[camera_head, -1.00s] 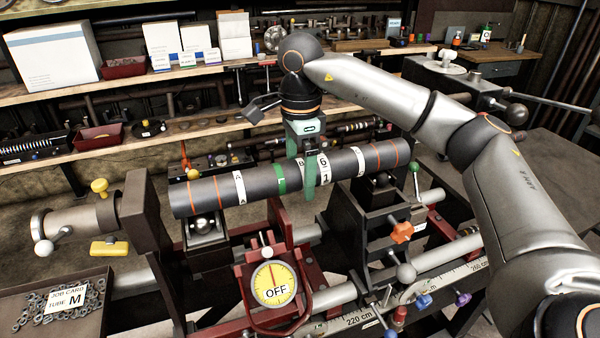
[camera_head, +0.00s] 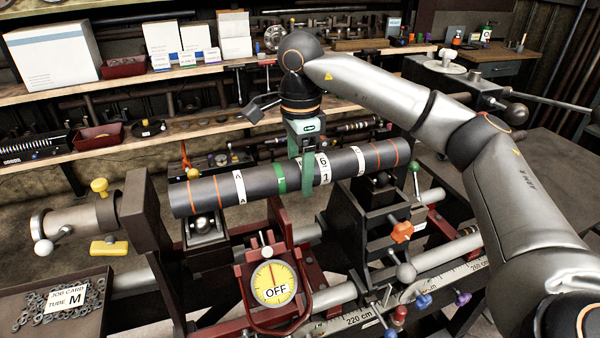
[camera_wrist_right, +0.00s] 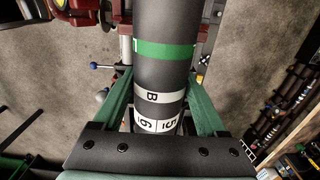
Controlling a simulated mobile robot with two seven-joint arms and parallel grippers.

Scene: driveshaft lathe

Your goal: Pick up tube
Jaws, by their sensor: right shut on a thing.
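The tube (camera_head: 260,183) is a dark grey cylinder with orange rings near its ends, a green band and white marked bands. It lies lengthwise, nearly level, above two supports: a left one with a ball (camera_head: 203,224) and a right one (camera_head: 378,184). I cannot tell whether it still touches them. My right gripper (camera_head: 307,180) comes down from above and is shut on the tube near its middle, beside the green band. In the right wrist view the green fingers flank the tube (camera_wrist_right: 165,75), close to its sides. My left gripper is not in view.
A yellow dial reading OFF (camera_head: 273,284) stands in front, below the tube. A dark block with a spindle (camera_head: 146,205) stands close to the tube's left end. A job card reading tube M (camera_head: 67,299) lies in a tray of metal parts. Shelves (camera_head: 190,127) run behind.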

